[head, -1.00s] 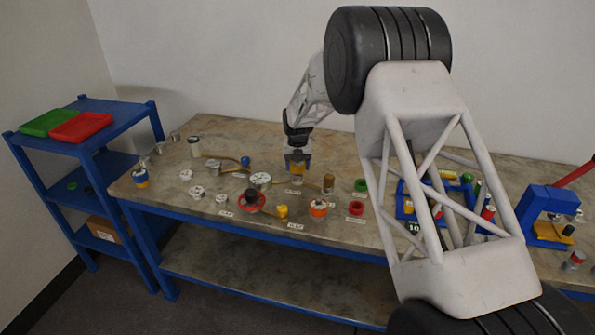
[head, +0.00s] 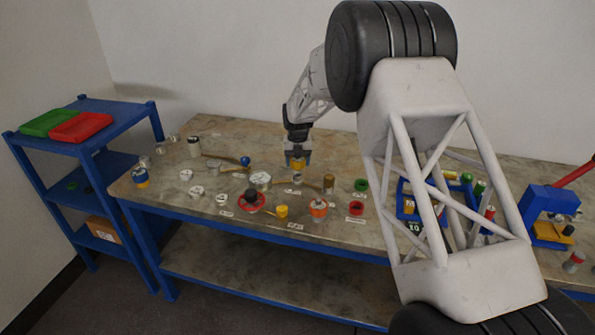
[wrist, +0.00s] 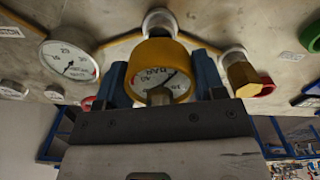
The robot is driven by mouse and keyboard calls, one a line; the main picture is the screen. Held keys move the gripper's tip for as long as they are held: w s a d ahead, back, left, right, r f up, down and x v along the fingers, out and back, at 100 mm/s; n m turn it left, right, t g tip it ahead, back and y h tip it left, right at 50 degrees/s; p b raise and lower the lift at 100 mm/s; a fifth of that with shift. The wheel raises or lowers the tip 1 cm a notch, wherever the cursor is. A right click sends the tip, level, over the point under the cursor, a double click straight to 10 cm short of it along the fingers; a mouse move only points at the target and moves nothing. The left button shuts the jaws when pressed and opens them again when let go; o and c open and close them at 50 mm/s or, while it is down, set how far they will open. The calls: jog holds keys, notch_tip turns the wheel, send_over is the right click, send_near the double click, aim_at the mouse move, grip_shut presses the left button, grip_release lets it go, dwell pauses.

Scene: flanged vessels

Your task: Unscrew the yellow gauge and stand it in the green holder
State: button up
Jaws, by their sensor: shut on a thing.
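The yellow gauge (head: 298,163) is between the jaws of my gripper (head: 297,156). In the wrist view the yellow ring and white dial of the gauge (wrist: 160,55) sit between two blue fingers, and my gripper (wrist: 162,80) is shut on it. In the head view it is held above a silver fitting (head: 297,179) on the bench and looks apart from it. The round fitting (wrist: 160,20) shows just beyond the gauge in the wrist view. The green holder (head: 361,185) is a round green cup to the right; part of a green ring (wrist: 312,36) shows at the wrist view's right edge.
A brass fitting (head: 328,183) stands right of the gauge, and a white dial gauge (head: 261,179) lies left. A red cup (head: 355,208) is in front of the green holder. An orange-banded vessel (head: 318,207) and a yellow part (head: 282,211) are nearer the front edge. A blue rack stands farther right.

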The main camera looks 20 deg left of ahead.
jog(key=shift+r, duration=1.6)
jog(key=shift+d, duration=0.1)
jog(key=w+d+m, duration=0.3)
jog(key=d+m, duration=0.6)
jog(key=d, duration=1.4)
jog(key=shift+d+f, duration=0.2)
jog(key=shift+d, duration=0.2)
jog(key=shift+f, duration=0.1)
jog(key=shift+f, duration=2.4)
jog(key=shift+f, duration=1.4)
jog(key=o, duration=1.1)
